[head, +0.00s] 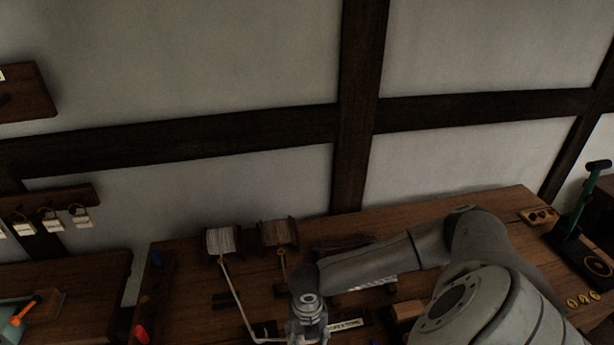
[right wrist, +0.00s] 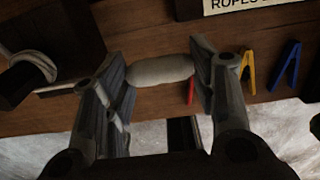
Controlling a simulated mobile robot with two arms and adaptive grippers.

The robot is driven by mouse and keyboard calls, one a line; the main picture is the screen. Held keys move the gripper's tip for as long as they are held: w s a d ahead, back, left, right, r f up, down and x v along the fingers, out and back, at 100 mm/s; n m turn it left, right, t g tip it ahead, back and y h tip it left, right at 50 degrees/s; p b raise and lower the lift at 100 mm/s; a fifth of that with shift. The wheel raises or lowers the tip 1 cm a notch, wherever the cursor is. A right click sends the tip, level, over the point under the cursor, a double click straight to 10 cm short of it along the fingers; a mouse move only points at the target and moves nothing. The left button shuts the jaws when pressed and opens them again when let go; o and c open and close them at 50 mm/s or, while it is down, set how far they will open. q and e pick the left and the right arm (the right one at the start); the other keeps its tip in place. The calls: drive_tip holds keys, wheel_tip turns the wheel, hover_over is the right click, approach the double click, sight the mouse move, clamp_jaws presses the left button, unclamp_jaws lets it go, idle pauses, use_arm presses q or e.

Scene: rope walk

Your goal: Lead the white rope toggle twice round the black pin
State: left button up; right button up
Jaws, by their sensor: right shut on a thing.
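My right gripper (head: 308,322) is low in the middle of the head view, over the bench. In the right wrist view its fingers (right wrist: 161,75) are shut on the pale white toggle (right wrist: 160,69), which lies crosswise between them. White rope (head: 238,297) runs from a spool down towards this gripper. In the right wrist view a dark, thick piece at the left, apparently the black pin (right wrist: 60,38), has pale rope (right wrist: 36,60) curving round its end. A rope length leads from there to the toggle. I cannot count the turns. My left gripper is not in view.
The white rope's spool (head: 221,241) and a brown spool (head: 278,233) stand at the back of the bench. Yellow (right wrist: 248,68) and blue (right wrist: 285,66) clips lie right of the gripper, near a lettered plate (right wrist: 250,5). A green-handled tool (head: 590,195) stands far right.

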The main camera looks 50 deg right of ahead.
drive_tip(key=shift+f+b, duration=1.05)
drive_tip(key=shift+f, duration=1.15)
drive_tip(key=o, duration=0.8)
drive_tip(key=shift+r, duration=0.1)
drive_tip(key=shift+o, duration=0.2)
wheel_tip(320, 180, up, 12)
